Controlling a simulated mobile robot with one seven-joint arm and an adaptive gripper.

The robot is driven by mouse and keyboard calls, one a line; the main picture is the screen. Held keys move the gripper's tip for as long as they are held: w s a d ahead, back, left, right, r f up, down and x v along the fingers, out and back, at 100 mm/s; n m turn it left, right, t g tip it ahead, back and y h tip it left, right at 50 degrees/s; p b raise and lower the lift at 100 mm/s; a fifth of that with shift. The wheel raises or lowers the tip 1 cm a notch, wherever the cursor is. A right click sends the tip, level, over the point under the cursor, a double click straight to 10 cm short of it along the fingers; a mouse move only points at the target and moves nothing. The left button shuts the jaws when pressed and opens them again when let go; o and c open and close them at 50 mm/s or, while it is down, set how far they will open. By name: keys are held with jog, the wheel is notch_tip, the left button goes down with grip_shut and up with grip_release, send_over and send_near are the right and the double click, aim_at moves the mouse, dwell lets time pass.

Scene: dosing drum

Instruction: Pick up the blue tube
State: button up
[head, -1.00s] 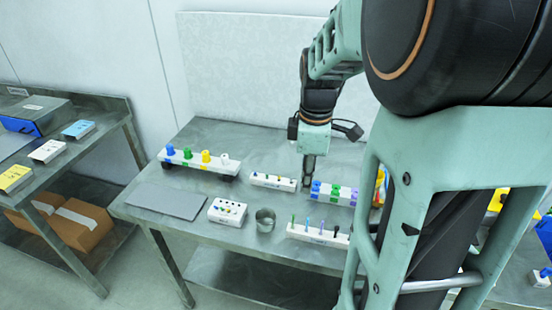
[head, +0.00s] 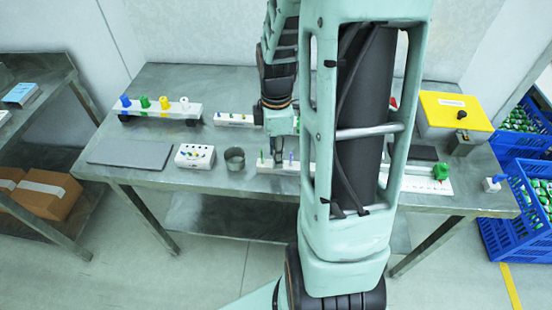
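A white rack (head: 272,168) near the front of the table holds several thin upright tubes. A green tube (head: 262,156) and a blue-violet tube (head: 291,158) show in it; my arm hides the rest of the rack. My gripper (head: 278,157) points down at this rack, between these two tubes in the picture. Its fingers are small and seen edge-on, so I cannot tell whether they are open or touching a tube. A blue capped piece (head: 125,102) stands on another white rack at the back left.
That back-left rack (head: 160,109) also holds green, yellow and white pieces. A grey mat (head: 130,154), a white block with holes (head: 195,155) and a metal cup (head: 234,160) lie left of my gripper. A yellow-lidded box (head: 455,112) stands right.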

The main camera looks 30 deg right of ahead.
jog(key=shift+f, duration=0.25)
grip_shut()
jog(key=shift+r, duration=0.15)
